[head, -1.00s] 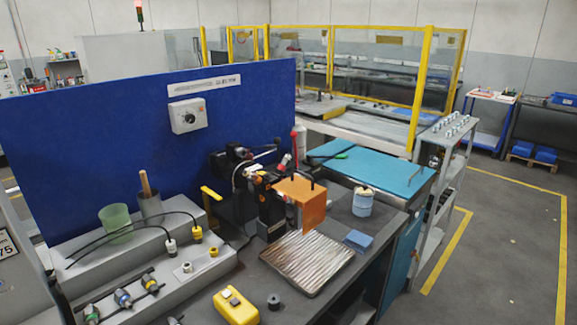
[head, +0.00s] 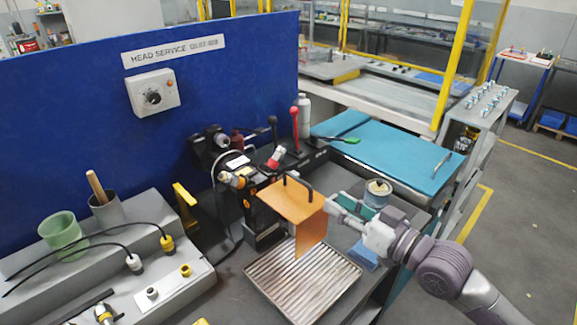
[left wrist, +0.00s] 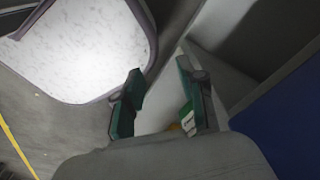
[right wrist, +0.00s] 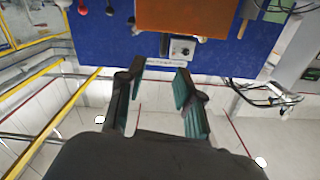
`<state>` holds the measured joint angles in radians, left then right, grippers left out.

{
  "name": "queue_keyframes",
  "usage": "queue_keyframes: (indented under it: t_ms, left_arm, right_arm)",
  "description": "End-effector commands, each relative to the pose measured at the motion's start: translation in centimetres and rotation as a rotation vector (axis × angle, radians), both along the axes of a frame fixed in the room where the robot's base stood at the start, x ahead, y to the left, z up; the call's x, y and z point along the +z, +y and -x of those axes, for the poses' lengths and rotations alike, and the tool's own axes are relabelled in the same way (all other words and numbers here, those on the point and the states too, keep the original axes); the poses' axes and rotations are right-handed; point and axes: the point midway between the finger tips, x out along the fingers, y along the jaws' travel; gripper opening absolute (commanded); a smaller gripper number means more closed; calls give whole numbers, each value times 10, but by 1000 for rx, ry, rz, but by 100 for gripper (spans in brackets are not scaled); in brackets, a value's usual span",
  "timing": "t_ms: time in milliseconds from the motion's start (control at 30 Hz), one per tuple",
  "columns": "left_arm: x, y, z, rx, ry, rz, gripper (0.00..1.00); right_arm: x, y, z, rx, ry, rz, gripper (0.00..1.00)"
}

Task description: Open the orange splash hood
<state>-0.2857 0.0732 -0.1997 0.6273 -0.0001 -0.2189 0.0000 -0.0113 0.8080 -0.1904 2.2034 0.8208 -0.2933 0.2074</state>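The orange splash hood (head: 297,210) hangs over the ribbed tray in the head view, with a flat top, a front flap and a dark handle on top. It looks closed. In the right wrist view the orange hood (right wrist: 187,17) shows at the top edge. My right gripper (head: 333,205) is just right of the hood's flap, apart from it or barely touching; I cannot tell which. In the right wrist view the fingers of my right gripper (right wrist: 160,95) are apart and empty. My left gripper (left wrist: 158,103) is open and empty in the left wrist view, away from the hood.
The ribbed tray (head: 302,283) lies below the hood. A can (head: 376,194) and a blue sponge (head: 362,256) are close to my right arm. A red lever (head: 295,128) stands behind the hood. A blue panel (head: 60,120) closes off the back left.

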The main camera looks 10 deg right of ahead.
Motion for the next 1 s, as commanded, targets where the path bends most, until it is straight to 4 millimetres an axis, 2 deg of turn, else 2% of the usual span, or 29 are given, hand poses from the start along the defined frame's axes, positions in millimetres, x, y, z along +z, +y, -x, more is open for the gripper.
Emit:
queue_keyframes:
  t_ms: [167,333,467,700,1000]
  left_arm:
    - [10,7,19,-2,28,-9,40]
    - [21,11,32,-3,48,-15,40]
    - [29,10,28,-3,42,-14,40]
    - [40,7,6,-3,8,-9,40]
    - [41,4,10,-2,15,-6,40]
  right_arm:
    - [5,13,-20,0,-3,-5,35]
    - [5,33,-51,-1,-1,-6,35]
    - [4,49,-74,-2,-1,-3,35]
    - [1,68,-104,-1,0,-3,35]
    - [-1,75,-113,-1,0,1,35]
